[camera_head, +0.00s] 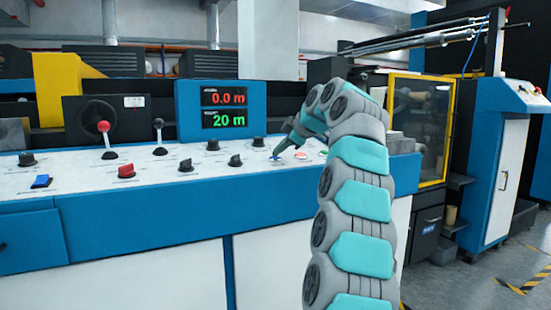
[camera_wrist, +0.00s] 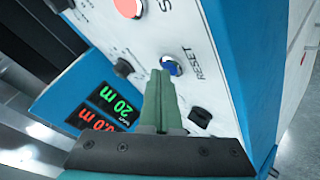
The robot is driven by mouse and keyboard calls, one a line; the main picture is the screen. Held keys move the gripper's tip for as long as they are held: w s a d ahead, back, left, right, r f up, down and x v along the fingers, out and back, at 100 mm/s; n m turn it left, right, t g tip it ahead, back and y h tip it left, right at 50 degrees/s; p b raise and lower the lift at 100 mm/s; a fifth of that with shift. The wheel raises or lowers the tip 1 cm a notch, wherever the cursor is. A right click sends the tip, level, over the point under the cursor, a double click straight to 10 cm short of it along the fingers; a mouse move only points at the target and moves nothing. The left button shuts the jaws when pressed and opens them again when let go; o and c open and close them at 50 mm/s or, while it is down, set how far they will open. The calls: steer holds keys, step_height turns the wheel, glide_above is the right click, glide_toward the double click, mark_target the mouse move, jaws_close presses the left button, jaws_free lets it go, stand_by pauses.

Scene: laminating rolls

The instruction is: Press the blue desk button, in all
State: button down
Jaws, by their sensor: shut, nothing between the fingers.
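The blue desk button (camera_wrist: 171,67), with the word RESET beside it, is on the white sloping panel in the wrist view. In the head view a bit of the blue button (camera_head: 276,158) shows under my fingertips. My gripper (camera_wrist: 161,74) is shut and empty, its fingertips right beside the button in the wrist view and partly overlapping its edge. In the head view my gripper (camera_head: 280,152) points down at the button from the right. I cannot tell whether the fingertips touch it.
A red button (camera_head: 301,155) sits close to the right of the blue one. Several black knobs, a red switch (camera_head: 126,171), a blue switch (camera_head: 41,181) and two levers stand on the panel (camera_head: 150,188). The display (camera_head: 222,110) behind reads 0.0 m and 20 m.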

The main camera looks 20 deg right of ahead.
steer(key=shift+r, duration=0.15)
steer(key=shift+s+r+p, duration=0.15)
steer(key=shift+r+p, duration=0.5)
steer(key=shift+r, duration=0.1)
steer(key=r+p, duration=0.2)
steer(key=s+r+p, duration=0.1)
steer(key=r+p, duration=0.1)
steer(key=shift+r, duration=0.4)
stand_by(0.8)
